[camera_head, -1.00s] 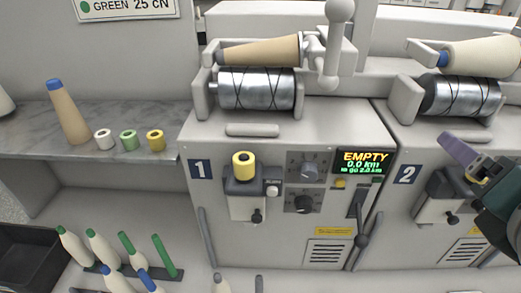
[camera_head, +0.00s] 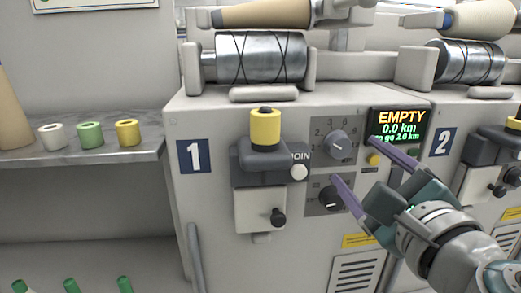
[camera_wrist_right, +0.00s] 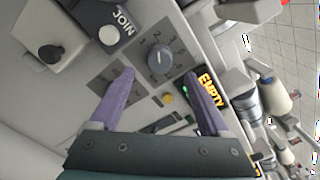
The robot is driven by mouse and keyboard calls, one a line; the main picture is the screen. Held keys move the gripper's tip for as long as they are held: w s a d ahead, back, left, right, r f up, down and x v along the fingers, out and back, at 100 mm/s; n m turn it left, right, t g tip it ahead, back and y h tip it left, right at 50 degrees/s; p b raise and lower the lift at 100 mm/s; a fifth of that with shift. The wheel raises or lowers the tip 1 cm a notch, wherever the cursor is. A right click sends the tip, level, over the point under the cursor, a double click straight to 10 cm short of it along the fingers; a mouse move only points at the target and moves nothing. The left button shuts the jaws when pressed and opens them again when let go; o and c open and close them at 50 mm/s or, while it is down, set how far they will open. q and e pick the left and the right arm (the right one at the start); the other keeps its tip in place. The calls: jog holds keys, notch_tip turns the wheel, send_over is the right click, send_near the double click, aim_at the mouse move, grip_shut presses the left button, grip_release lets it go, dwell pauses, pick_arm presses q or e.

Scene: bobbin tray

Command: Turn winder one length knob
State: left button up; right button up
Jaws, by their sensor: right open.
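Winder one (camera_head: 225,115) carries a blue plate with a white 1. Its upper knob (camera_head: 337,146) is grey, with a ring of numbers; the lower knob (camera_head: 330,195) is black. I cannot read a label saying which is for length. The display (camera_head: 398,128) reads EMPTY, 0.0 km, to go 2.0 km. My right gripper (camera_head: 354,160) is open and empty, its purple fingers pointing at the panel beside the knobs. In the right wrist view the upper knob (camera_wrist_right: 160,60) shows between and just beyond the fingertips, apparently not gripped. My left gripper is out of view.
A yellow bobbin (camera_head: 265,128) sits on the joiner, with a white JOIN button (camera_head: 298,172) at its right. A yellow button (camera_head: 374,160) lies under the display. Winder two (camera_head: 441,142) stands at right. White, green and yellow bobbins stand on the left shelf (camera_head: 120,155).

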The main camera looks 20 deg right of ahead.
aim_at(342, 149)
jog(key=x, duration=0.5)
jog(key=shift+w+d+b, duration=0.1)
jog(key=shift+w+b, duration=0.25)
grip_shut()
dwell(0.3)
